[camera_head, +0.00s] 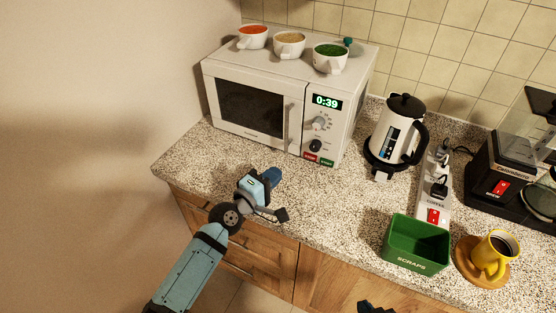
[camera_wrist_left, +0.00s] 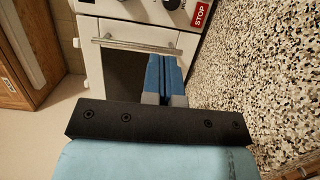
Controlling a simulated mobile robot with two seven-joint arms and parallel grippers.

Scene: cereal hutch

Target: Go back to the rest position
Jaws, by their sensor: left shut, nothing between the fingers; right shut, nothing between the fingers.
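My left gripper (camera_head: 274,176) is above the front of the speckled counter, in front of the microwave (camera_head: 254,137), with its blue fingers together and nothing between them. In the left wrist view the shut blue fingers (camera_wrist_left: 165,80) show in front of the microwave's door and handle (camera_wrist_left: 130,45). The fingers look apart from the microwave. A small dark part at the bottom edge of the head view may be mine, but no right gripper fingers show.
The microwave door is closed and its display reads 0:39. Bowls (camera_head: 290,45) stand on top. A kettle (camera_head: 397,130), power strip (camera_head: 434,190), green scraps bin (camera_head: 417,266), yellow coffee cup (camera_head: 492,257) and coffee machine (camera_head: 510,165) stand right. The counter's left end is clear.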

